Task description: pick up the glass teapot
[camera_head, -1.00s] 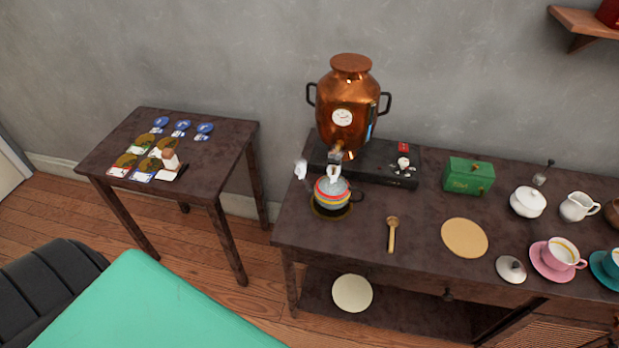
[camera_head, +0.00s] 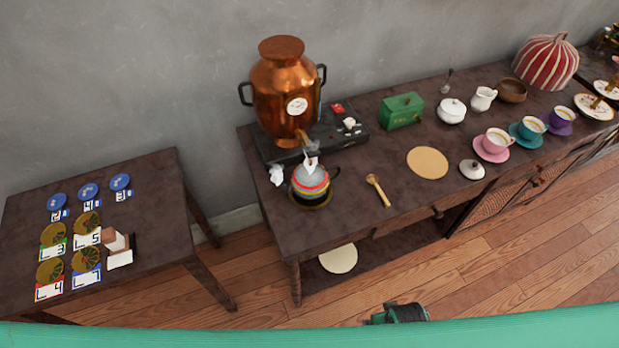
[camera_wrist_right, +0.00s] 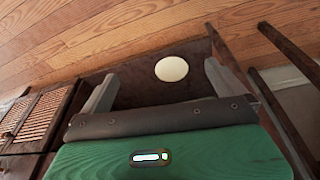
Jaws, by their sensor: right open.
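A rounded teapot-like vessel (camera_head: 311,184) with grey glassy sides, red and yellow bands and a dark handle stands on a round brass-coloured stand (camera_head: 326,203). It sits on the long dark table, under the tap of the copper samovar (camera_head: 284,95). I cannot tell for sure that it is glass. A white pointed piece shows at its top. My right gripper (camera_wrist_right: 159,76) is open and empty in the right wrist view, its fingers wide apart, apart from the vessel. A dark green part (camera_head: 400,313) at the bottom of the head view looks like mine. My left gripper is not in view.
A wooden spoon (camera_head: 378,190) and a tan round mat (camera_head: 427,162) lie right of the vessel. A green box (camera_head: 401,110), cups and a white lid (camera_head: 472,169) stand further right. A pale disc (camera_head: 338,258) lies on the lower shelf. A side table (camera_head: 110,240) holds tokens.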

